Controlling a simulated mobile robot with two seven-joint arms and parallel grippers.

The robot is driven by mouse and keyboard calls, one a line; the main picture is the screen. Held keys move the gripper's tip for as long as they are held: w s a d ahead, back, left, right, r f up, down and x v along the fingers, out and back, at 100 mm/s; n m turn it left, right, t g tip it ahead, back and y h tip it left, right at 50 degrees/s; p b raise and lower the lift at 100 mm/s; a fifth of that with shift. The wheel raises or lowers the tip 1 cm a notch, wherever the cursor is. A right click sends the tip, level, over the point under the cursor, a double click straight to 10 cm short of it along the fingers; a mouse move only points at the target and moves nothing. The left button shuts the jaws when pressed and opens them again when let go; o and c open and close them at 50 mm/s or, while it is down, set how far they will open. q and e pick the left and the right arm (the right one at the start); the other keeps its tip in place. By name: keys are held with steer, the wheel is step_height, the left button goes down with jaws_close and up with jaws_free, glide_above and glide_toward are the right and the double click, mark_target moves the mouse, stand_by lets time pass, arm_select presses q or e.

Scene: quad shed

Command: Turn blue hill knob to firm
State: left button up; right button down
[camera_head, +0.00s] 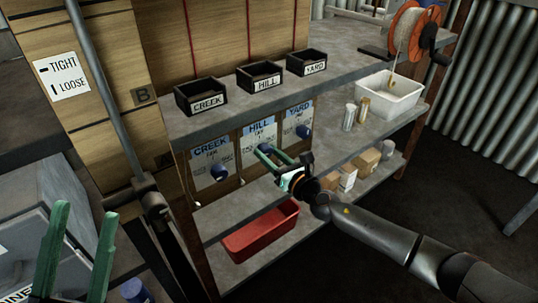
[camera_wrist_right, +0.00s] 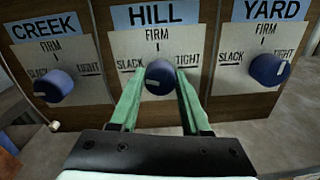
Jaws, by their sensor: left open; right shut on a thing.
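The blue hill knob (camera_wrist_right: 159,77) sits on the HILL panel (camera_wrist_right: 141,48) of the shelf front, between the creek and yard knobs. Its panel reads SLACK at left, FIRM at top and TIGHT at right. A pale mark shows on the knob's lower left side, toward SLACK. My right gripper (camera_wrist_right: 161,80) has its green fingers shut on the hill knob, one on each side. In the head view the right gripper (camera_head: 261,150) reaches the HILL panel and hides the knob. My left gripper (camera_head: 86,211) is open and empty at the lower left.
The creek knob (camera_wrist_right: 53,86) and the yard knob (camera_wrist_right: 269,70) flank the hill knob closely. Labelled black bins (camera_head: 201,97) stand on the shelf above. A red tray (camera_head: 262,232) lies below. A metal lever (camera_head: 108,100) stands at the left.

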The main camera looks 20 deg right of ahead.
steer(key=m, duration=0.3)
steer(key=shift+m, duration=0.4)
steer(key=m, duration=0.2)
steer(key=shift+m+p, duration=0.3)
steer(key=shift+p, duration=0.05)
steer(key=m+p, duration=0.1)
steer(key=m, duration=0.2)
steer(key=shift+m+g, duration=0.3)
steer(key=m+p, duration=0.1)
steer(key=m, duration=0.2)
steer(key=shift+m+p, duration=0.3)
steer(key=shift+m, duration=0.1)
steer(key=shift+c, duration=1.8)
jaws_free()
steer(key=shift+s, duration=0.1)
